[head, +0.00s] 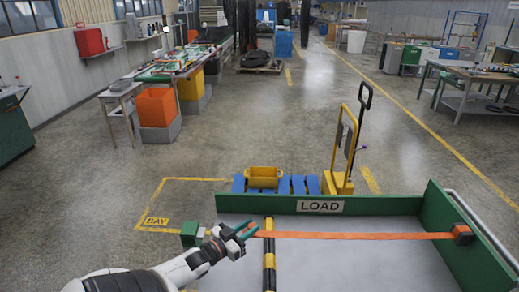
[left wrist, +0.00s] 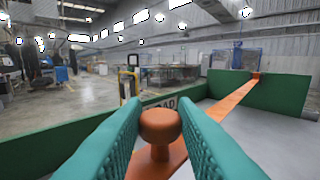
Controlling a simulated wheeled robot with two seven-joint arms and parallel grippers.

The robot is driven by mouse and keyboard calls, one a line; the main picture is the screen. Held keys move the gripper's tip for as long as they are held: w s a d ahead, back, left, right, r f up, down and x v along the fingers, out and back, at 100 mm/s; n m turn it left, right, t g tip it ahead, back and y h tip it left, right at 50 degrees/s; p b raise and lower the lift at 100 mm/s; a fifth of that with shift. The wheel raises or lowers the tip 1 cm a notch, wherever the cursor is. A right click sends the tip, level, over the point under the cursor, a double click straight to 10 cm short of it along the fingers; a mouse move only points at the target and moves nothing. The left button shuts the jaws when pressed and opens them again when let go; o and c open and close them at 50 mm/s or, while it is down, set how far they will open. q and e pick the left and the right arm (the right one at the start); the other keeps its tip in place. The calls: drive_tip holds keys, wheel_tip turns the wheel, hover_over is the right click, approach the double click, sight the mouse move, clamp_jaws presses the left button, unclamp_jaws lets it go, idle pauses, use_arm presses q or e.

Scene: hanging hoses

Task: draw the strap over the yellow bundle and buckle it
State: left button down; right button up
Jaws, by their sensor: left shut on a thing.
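An orange strap (head: 360,236) runs from a dark and orange anchor (head: 462,234) on the right green wall, leftward across the yellow bundle. The yellow bundle (head: 268,260), with black bands, lies front to back in the bed; the strap passes above it, and I cannot tell if they touch. My left gripper (head: 245,233) is just left of the bundle, shut on the strap's end. In the left wrist view its teal fingers (left wrist: 160,120) flank the strap's orange knob (left wrist: 160,126). A green block (head: 190,234) stands left of the gripper; I see no clear buckle. My right gripper is out of view.
The grey load bed (head: 400,264) has a green back wall (head: 400,205) with a LOAD sign (head: 320,206). Behind it stand a blue pallet (head: 298,185) with a yellow bin (head: 264,177), and a yellow hand truck (head: 342,165). The bed right of the bundle is clear.

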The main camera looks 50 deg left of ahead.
use_arm(q)
drive_tip(key=shift+s+a, duration=0.45)
drive_tip(key=shift+s, duration=0.1)
drive_tip(key=shift+s+a, duration=0.2)
drive_tip(key=shift+s, duration=0.05)
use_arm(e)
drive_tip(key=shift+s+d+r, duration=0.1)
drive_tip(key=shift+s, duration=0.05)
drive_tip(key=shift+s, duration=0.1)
use_arm(q)
drive_tip(key=c, duration=1.4)
unclamp_jaws()
drive_tip(key=shift+o, duration=1.3)
drive_tip(key=shift+w, duration=0.1)
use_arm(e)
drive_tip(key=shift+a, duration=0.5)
use_arm(q)
drive_tip(key=s+d+b, duration=0.1)
drive_tip(key=s+b, duration=0.1)
drive_tip(key=s, duration=1)
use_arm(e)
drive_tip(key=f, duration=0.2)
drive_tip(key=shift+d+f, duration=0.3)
